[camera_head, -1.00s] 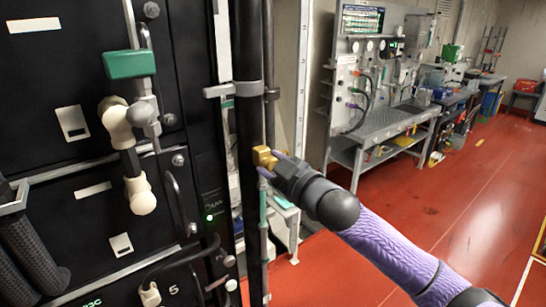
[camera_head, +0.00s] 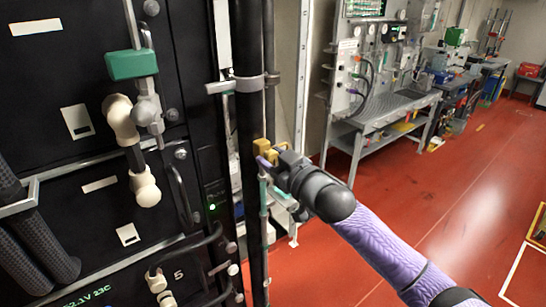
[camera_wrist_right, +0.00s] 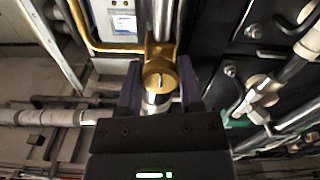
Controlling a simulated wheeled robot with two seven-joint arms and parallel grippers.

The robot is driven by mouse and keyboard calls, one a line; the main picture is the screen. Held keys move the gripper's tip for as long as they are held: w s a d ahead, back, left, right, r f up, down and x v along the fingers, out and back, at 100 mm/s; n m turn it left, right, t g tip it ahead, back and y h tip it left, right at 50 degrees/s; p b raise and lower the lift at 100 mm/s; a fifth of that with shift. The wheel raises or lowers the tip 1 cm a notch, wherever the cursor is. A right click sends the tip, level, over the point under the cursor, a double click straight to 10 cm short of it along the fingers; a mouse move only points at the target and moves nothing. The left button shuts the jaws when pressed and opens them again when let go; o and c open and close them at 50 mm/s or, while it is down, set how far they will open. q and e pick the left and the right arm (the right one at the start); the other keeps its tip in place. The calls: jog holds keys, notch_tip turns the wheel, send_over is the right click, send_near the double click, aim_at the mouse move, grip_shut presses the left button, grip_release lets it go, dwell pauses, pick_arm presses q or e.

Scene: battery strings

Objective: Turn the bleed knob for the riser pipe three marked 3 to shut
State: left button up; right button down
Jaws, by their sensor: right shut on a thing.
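A brass-yellow knob (camera_head: 263,149) sits on the dark vertical pipe (camera_head: 247,120) beside the black cabinet. It also shows in the right wrist view (camera_wrist_right: 160,70), with a slot-like mark on its round face. My right gripper (camera_head: 271,160) reaches it from the right. Its two purple fingers stand on either side of the knob in the wrist view, shut on it. No number 3 is readable near the knob, and the fingers partly hide it. My left gripper is not in view.
The black cabinet (camera_head: 75,165) with cables, handles and a green-capped connector (camera_head: 131,64) fills the left. A grey workbench (camera_head: 385,108) stands at the back right. The red floor (camera_head: 430,210) right of my arm is mostly clear.

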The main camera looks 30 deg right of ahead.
jog(key=shift+c, duration=1.3)
grip_release()
jog(key=s+b, duration=0.2)
jog(key=s, duration=0.8)
jog(key=shift+d, duration=0.4)
